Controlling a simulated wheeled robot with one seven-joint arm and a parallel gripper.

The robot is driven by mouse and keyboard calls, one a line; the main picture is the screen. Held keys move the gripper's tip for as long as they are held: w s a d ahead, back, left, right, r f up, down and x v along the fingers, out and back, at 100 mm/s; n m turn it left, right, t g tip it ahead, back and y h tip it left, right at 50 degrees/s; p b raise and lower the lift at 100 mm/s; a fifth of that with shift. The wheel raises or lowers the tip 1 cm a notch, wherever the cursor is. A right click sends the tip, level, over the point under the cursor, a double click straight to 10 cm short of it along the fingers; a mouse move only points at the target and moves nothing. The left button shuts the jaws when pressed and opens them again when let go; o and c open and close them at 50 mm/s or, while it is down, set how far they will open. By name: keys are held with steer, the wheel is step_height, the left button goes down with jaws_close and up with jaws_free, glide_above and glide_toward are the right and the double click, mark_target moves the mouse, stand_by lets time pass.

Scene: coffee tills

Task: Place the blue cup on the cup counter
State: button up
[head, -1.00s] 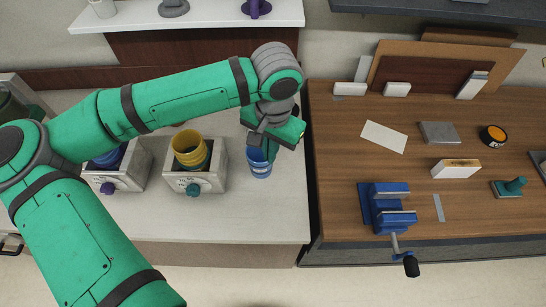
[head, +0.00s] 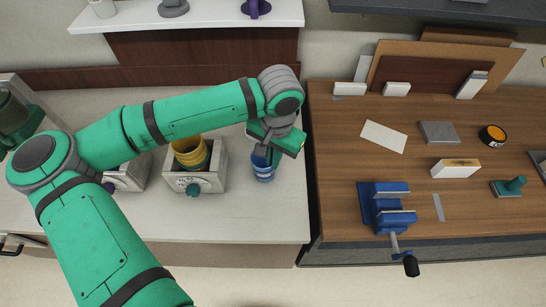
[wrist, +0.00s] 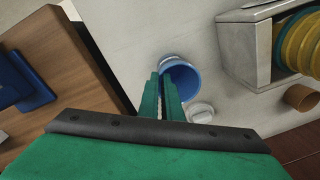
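The blue cup (head: 263,174) is upright, over the right part of the pale counter (head: 262,218). Its open mouth also shows in the wrist view (wrist: 184,78). My gripper (head: 268,157) points down at the cup's rim. In the wrist view its two green fingers (wrist: 162,98) are close together at the near left side of the rim, with the cup wall apparently between them. I cannot tell whether the cup's base touches the counter. No label shows which surface is the cup counter.
A grey box (head: 206,182) with stacked yellow cups (head: 190,151) stands left of the blue cup. A wooden worktable (head: 350,185) with a blue vise (head: 385,207) is at right, past a dark gap. A white raised shelf (head: 205,14) is at the back.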

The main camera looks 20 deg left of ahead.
steer(key=shift+o, duration=1.2)
step_height(320, 180, up, 12)
steer(key=shift+s+d+r, duration=0.15)
steer(key=shift+d+r, duration=0.05)
steer(key=shift+d, duration=0.1)
steer(key=shift+d, duration=0.1)
